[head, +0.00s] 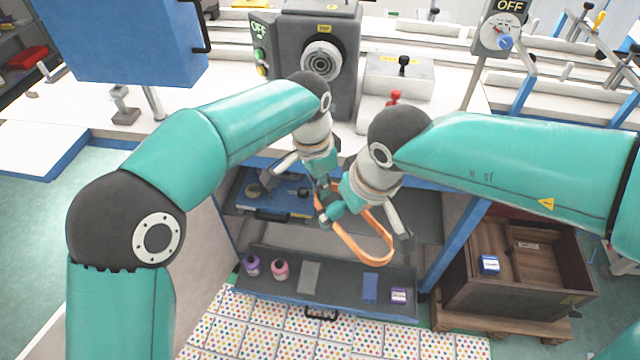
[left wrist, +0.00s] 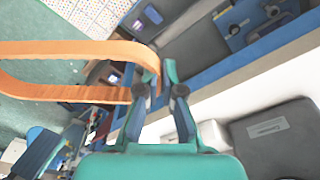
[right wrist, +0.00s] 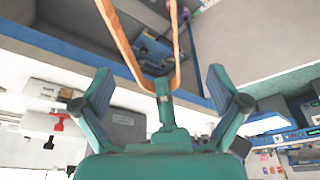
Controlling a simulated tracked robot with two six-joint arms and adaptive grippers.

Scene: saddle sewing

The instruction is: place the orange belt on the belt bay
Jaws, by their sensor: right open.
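The orange belt (head: 362,246) is a long narrow loop hanging below the worktop edge, in front of the shelves. My left gripper (head: 322,192) is at its upper left end; the left wrist view shows the belt (left wrist: 70,92) running leftward from the left fingers (left wrist: 160,88), which are closed together on its end. My right gripper (head: 368,215) is open beside the belt. In the right wrist view, the belt (right wrist: 125,45) runs up and away between the spread right fingers (right wrist: 160,85); I cannot tell whether they touch it. I cannot make out the belt bay for certain.
A grey machine with a round hub (head: 322,62) stands on the white worktop (head: 235,112). A brown crate (head: 520,275) stands at right. My two forearms are close together.

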